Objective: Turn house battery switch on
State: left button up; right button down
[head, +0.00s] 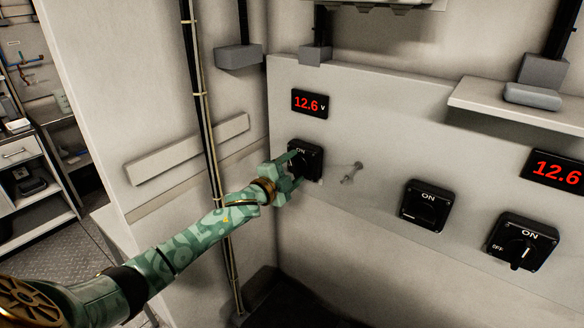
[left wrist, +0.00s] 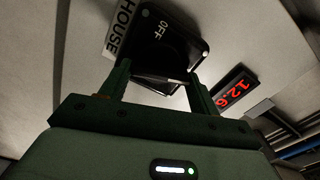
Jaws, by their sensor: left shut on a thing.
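The house battery switch (head: 314,162) is the leftmost black rotary switch on the pale panel, with "ON" on its upper part. In the left wrist view the switch (left wrist: 186,48) shows "OFF" and sits beside a "HOUSE" label (left wrist: 124,28). My left gripper (head: 293,169) is at the switch, its two fingers on either side of the knob (left wrist: 158,76), shut on it. The fingers hide much of the knob in the head view, so its exact angle is hard to tell. My right gripper is not in view.
Two more black switches, a middle one (head: 424,206) and a right one (head: 522,243), are on the same panel. A red 12.6 V display (head: 310,104) is above the house switch. A small metal fitting (head: 351,174) sticks out just right of it. A shelf (head: 515,108) juts out upper right.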

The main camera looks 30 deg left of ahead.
pick_arm(q)
jog(key=shift+d+f+m, duration=0.1)
jog(key=shift+m, duration=1.9)
jog(key=o, duration=1)
jog(key=s, duration=0.5)
jog(key=s+a, duration=0.1)
jog(key=s, duration=1)
jog(key=shift+s+a, duration=0.15)
